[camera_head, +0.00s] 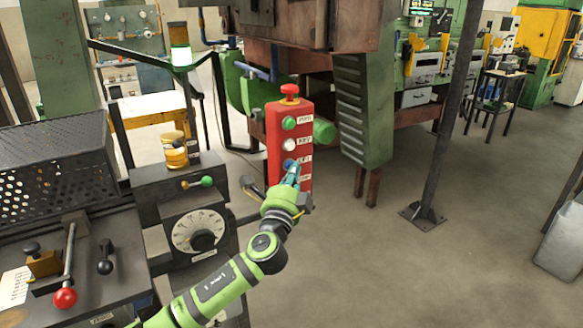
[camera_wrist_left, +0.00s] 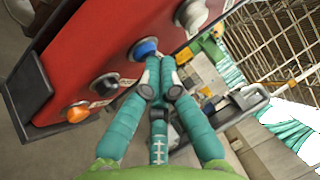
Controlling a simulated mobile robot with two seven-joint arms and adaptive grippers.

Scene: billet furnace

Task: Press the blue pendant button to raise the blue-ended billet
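The red pendant (camera_head: 275,135) hangs upright in the middle of the head view, with a red mushroom knob on top and a column of green, white and blue buttons. The blue button (camera_head: 288,163) is partly covered by my left gripper (camera_head: 293,174). In the left wrist view the blue button (camera_wrist_left: 145,48) shows at the upper middle. My left gripper (camera_wrist_left: 160,82) has its teal fingers together, empty, with the tips at the blue button's edge; I cannot tell whether they touch. No blue-ended billet is identifiable. My right gripper is out of view.
A control box with a dial (camera_head: 198,232) and a console with a red-knobbed lever (camera_head: 65,297) stand at left. A green ribbed machine (camera_head: 362,110) is behind the pendant. A dark post (camera_head: 440,150) stands right; the floor between is clear.

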